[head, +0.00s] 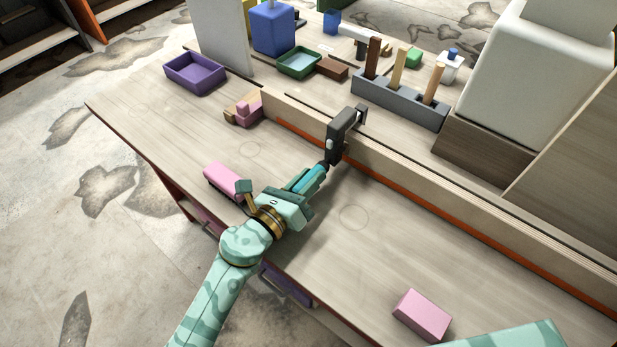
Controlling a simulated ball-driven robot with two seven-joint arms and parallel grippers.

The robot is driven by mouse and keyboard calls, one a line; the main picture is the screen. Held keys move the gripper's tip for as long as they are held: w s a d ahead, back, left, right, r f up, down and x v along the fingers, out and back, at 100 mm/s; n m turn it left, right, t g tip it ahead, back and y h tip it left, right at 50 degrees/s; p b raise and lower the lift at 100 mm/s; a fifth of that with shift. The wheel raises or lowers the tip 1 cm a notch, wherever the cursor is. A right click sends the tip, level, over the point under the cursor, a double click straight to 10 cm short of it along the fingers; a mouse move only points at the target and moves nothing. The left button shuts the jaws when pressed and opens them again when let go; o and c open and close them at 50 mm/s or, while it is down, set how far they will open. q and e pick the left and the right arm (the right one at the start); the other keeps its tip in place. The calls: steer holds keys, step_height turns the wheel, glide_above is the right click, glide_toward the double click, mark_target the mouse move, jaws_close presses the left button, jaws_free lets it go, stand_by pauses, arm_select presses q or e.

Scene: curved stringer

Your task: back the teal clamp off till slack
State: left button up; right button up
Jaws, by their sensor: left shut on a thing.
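The clamp has a dark grey frame (343,128) that sits over the top edge of a long upright wooden strip (440,200). Its teal handle (316,172) points down toward the front left. My left gripper (305,183) reaches in from the lower left and is shut on the teal handle. The fingers partly hide the handle. Whether the clamp's screw end presses on the strip cannot be told. A mint piece of my right arm shows at the bottom right edge, but its gripper is out of frame.
A purple tray (195,75), a green tray (299,64) and a grey tool rack (400,101) stand behind. The bench front right of my gripper is mostly clear.

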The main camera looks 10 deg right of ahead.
arm_select(q)
steer(key=o, duration=1)
steer(key=b+v, duration=0.1)
steer(key=v, duration=1.4)
steer(key=shift+a+f, duration=0.1)
steer(key=shift+s+a, duration=0.45)
